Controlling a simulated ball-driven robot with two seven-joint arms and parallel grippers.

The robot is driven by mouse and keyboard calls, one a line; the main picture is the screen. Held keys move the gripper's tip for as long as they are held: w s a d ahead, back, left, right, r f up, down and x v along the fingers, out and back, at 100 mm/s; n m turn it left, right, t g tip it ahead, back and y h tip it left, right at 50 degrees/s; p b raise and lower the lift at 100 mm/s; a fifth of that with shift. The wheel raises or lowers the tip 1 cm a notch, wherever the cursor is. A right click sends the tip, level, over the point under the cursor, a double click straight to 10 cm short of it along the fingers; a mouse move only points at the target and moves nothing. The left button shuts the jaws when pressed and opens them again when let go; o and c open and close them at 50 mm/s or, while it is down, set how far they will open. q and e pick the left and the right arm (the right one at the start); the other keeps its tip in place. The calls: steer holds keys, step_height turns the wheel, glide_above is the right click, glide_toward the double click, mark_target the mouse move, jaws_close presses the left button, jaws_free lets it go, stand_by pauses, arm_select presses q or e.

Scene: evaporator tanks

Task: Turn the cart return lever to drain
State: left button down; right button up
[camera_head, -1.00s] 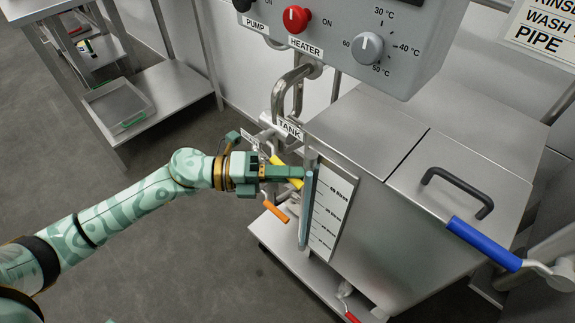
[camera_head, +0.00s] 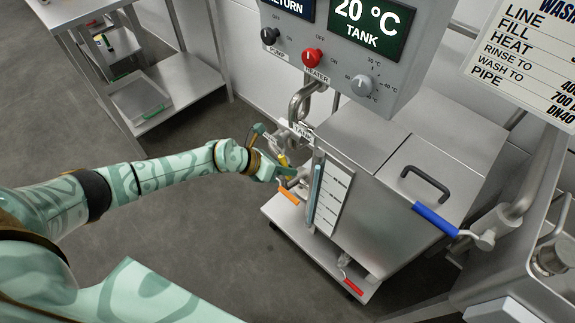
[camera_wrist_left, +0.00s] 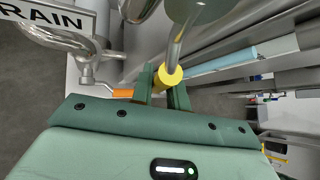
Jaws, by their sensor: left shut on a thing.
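The yellow lever handle (camera_head: 283,160) is on the pipework at the cart's front left corner, under the TANK tag (camera_head: 303,131). My left gripper (camera_head: 284,172) is at it and hides part of it. In the left wrist view my left gripper (camera_wrist_left: 162,88) has its two green fingers shut around the yellow handle (camera_wrist_left: 168,76), whose metal stem runs upward out of view. A DRAIN sign (camera_wrist_left: 50,15) shows at the upper left there. My right gripper is out of view.
An orange handle (camera_head: 289,196) sits just below my left gripper. The sight tube (camera_head: 316,194) and scale stand close to its right. The cart also has a red handle (camera_head: 353,287) low down. A blue handle (camera_head: 435,219) is at the right. Open floor lies left.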

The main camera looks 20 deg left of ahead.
arm_select(q)
steer(key=a+y+p, duration=0.1)
steer(key=p, duration=0.1)
steer(key=a+m+y+p, duration=0.1)
steer(key=p, duration=0.1)
steer(key=w+a+m+t+y+p, duration=0.1)
steer(key=p, duration=0.1)
steer(key=shift+a+f, duration=0.2)
steer(key=shift+f, duration=0.15)
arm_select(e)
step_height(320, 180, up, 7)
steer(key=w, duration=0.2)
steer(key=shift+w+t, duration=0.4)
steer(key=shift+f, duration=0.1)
arm_select(q)
steer(key=c, duration=1.4)
jaws_free()
steer(key=shift+o, duration=0.2)
